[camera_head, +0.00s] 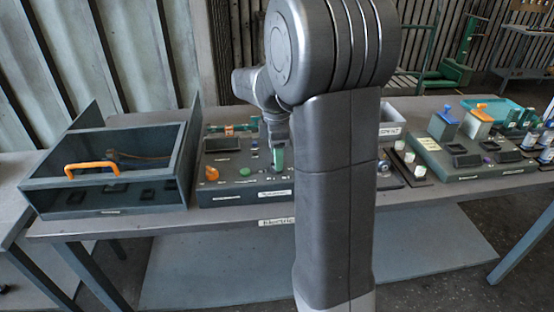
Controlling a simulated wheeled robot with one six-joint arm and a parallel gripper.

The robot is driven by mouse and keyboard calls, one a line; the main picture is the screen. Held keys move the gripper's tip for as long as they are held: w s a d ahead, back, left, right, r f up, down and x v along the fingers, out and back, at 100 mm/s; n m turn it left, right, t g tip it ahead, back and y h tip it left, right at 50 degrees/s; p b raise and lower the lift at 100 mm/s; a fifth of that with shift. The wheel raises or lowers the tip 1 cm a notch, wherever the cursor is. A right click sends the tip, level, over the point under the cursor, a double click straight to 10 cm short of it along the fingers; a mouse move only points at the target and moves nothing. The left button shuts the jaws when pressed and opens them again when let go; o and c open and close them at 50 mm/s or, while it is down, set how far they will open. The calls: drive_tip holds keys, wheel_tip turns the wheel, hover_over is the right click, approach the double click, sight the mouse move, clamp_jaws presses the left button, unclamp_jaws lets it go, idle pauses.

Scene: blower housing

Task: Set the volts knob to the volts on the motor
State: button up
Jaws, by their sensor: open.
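A dark control panel (229,187) stands on the table left of my arm. It carries an orange knob (212,174), a green round button (245,171) and a green upright piece (278,158). Its labels are too small to read, so I cannot tell which control is the volts knob. My gripper (277,146) points down over the panel's right part, right above the green upright piece. It is open, but its fingers are tiny here and I cannot tell whether they touch that piece. I cannot make out the motor or its volts marking.
An open dark box (105,196) with an orange handle (92,169) stands on the left. A second panel (482,172) with switches and blocks is on the right, near a teal tray (492,108). My arm hides the table's middle. A strip of the table's front edge (150,226) is bare.

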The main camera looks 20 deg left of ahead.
drive_tip(key=shift+f, duration=1.05)
drive_tip(key=c, duration=1)
drive_tip(key=shift+o, duration=0.2)
